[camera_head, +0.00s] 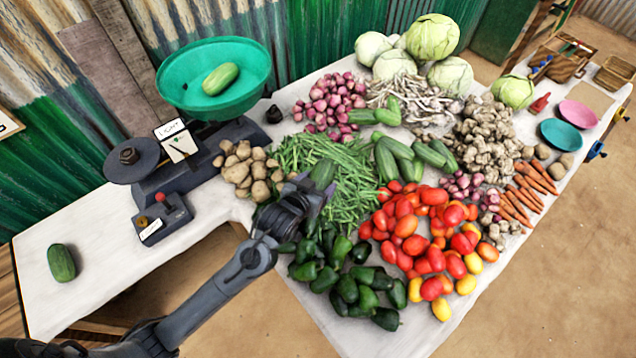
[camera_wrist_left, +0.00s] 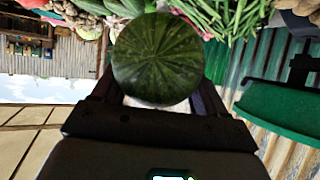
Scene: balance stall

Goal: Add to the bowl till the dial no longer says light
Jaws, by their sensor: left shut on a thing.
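The green bowl (camera_head: 181,80) sits on the balance scale (camera_head: 190,160) and holds one pale green cucumber (camera_head: 221,79). The dial card (camera_head: 177,140) on the scale appears to read "LIGHT". My left gripper (camera_head: 312,190) is shut on a dark green cucumber (camera_head: 323,171), above the green beans and to the right of the bowl. In the left wrist view the cucumber's round end (camera_wrist_left: 157,58) sits between the fingers, and the bowl (camera_wrist_left: 285,112) shows at the right. Another dark green cucumber (camera_head: 61,262) lies alone on the table at left. My right gripper is not in view.
A dark pan (camera_head: 131,172) with a weight (camera_head: 128,155) is on the scale's left. Potatoes (camera_head: 243,168) lie between scale and beans (camera_head: 345,195). Onions, cabbages, tomatoes and peppers crowd the middle. More cucumbers (camera_head: 396,148) lie behind my gripper. The white table at left is mostly clear.

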